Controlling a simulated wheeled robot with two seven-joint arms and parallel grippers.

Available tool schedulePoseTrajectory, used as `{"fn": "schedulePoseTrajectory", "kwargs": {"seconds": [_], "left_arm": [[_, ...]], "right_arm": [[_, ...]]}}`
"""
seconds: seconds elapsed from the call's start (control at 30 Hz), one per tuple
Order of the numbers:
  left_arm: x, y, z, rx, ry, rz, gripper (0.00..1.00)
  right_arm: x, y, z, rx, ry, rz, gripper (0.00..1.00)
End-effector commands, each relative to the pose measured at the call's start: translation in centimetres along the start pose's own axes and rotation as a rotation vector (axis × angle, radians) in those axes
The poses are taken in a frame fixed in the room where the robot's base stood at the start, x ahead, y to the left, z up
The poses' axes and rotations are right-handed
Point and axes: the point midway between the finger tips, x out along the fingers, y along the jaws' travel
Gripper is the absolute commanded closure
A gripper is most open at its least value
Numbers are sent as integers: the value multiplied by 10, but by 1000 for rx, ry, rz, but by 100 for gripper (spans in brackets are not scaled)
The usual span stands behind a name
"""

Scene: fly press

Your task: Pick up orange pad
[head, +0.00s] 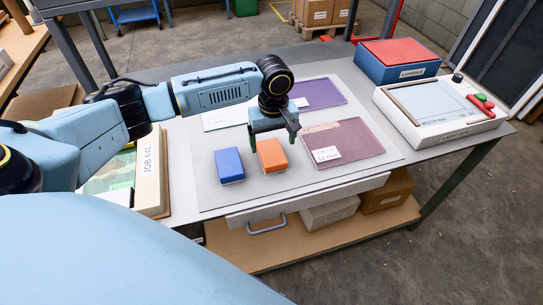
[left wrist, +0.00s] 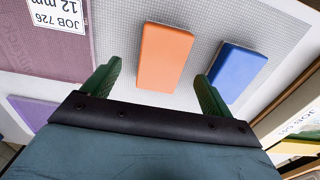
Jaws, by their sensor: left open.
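The orange pad (head: 272,155) lies flat on the light grey mat (head: 215,200), between the blue pad (head: 229,166) and a mauve sheet. My left gripper (head: 272,142) is open above the orange pad, with one finger to each side of it in the head view. In the left wrist view the orange pad (left wrist: 164,56) lies ahead of the gap between the open green fingers (left wrist: 157,85). The fingers appear apart from the pad. My right gripper is not in view.
The blue pad (left wrist: 238,72) lies close beside one finger. A mauve sheet (head: 355,140) labelled 12 mm and a purple sheet (head: 320,93) lie on the mat. A white control box (head: 440,108) and a blue box with a red top (head: 397,60) stand at right. A JOB 641 tray (head: 149,175) stands at left.

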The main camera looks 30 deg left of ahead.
Motion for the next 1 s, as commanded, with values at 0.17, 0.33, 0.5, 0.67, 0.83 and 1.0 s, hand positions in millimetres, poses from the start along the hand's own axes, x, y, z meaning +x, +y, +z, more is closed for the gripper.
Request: {"fn": "schedulePoseTrajectory", "kwargs": {"seconds": [0.17, 0.33, 0.5, 0.67, 0.83, 1.0], "left_arm": [[21, -2, -3, -1, 0, -2, 15], [46, -3, -4, 1, -1, -1, 15], [53, -3, -4, 2, 0, 0, 15], [53, -3, -4, 2, 0, 0, 15], [52, -3, -4, 2, 0, 0, 36], [52, -3, -4, 1, 0, 0, 58]], "right_arm": [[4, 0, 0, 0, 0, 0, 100], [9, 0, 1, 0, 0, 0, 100], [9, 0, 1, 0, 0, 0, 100], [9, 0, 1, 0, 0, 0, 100], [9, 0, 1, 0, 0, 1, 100], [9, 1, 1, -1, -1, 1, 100]]}}
